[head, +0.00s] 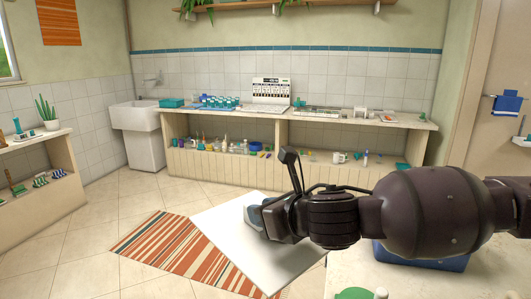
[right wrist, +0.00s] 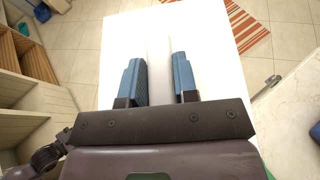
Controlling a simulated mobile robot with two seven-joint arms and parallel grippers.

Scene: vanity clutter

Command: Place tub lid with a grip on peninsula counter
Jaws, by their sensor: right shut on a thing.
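The tub lid (head: 283,262) is a large flat white panel, tilted in the head view, left of and in front of my right gripper (head: 254,216). In the right wrist view the lid (right wrist: 205,30) lies beneath the blue fingers, and a raised white grip (right wrist: 158,70) runs between them. My right gripper is shut on this grip and holds the lid. The peninsula counter (head: 350,278) is the pale surface at the bottom right of the head view, partly hidden by my arm. My left gripper is not in view.
A blue bin (head: 425,262) and a green item (head: 355,293) are on the counter. A striped rug (head: 160,243) lies on the tiled floor behind the lid. A long shelf unit (head: 225,170) with clutter stands at the back wall, and another shelf (head: 40,168) at left.

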